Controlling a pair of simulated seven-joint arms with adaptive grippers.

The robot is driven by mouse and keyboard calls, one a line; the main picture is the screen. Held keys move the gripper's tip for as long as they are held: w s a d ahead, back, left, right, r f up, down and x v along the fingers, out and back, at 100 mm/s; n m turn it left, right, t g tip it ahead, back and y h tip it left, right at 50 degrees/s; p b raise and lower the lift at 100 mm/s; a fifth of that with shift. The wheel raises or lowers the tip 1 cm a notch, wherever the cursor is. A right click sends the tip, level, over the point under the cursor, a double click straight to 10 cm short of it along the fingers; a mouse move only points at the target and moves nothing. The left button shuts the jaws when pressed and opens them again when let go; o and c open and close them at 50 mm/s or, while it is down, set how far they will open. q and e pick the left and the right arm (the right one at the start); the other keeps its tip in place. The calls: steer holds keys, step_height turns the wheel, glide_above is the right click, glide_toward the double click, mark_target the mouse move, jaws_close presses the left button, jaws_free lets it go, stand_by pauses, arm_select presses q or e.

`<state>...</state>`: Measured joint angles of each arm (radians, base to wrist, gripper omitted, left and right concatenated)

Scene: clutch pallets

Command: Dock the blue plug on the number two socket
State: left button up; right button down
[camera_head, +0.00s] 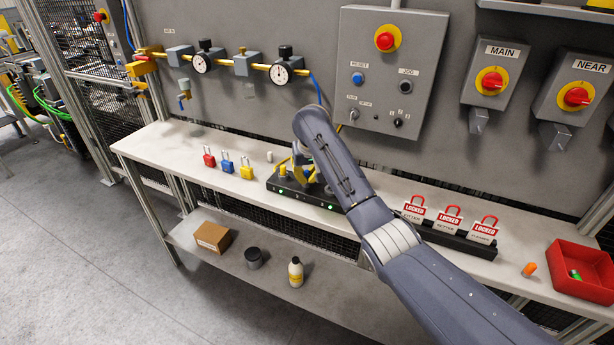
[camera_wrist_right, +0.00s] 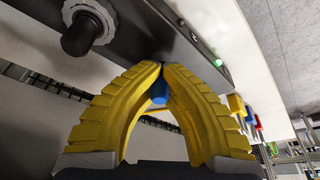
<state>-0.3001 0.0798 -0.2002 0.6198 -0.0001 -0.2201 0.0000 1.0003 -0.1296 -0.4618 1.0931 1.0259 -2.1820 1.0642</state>
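The dark socket block (camera_head: 318,201) sits on the bench shelf, with small green lights along its front. It also shows in the wrist view (camera_wrist_right: 150,30), where a grey collar with a black cylinder (camera_wrist_right: 85,30) stands out of it. My right gripper (camera_head: 303,174) is at the block, its yellow fingers partly hidden by my arm. In the wrist view, the fingertips of the right gripper (camera_wrist_right: 165,70) come together against the block's face, with the blue plug (camera_wrist_right: 160,93) between them. The socket numbers cannot be read. The plug's front end is hidden. My left gripper is not in view.
A rack of red-and-white LOCKED tags (camera_head: 446,221) and a red bin (camera_head: 580,271) are to the right. A control panel (camera_head: 386,70) and gauges are on the wall behind.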

steer(key=shift+f, duration=0.2)
steer(key=shift+r, duration=0.85)
steer(key=shift+f, duration=0.85)
stand_by(1.3)
steer(key=shift+r, duration=0.8)
steer(key=shift+f, duration=0.75)
stand_by(1.2)
steer(key=c, duration=1.9)
jaws_free()
steer(key=shift+r, duration=0.1)
steer(key=shift+v, duration=5.35)
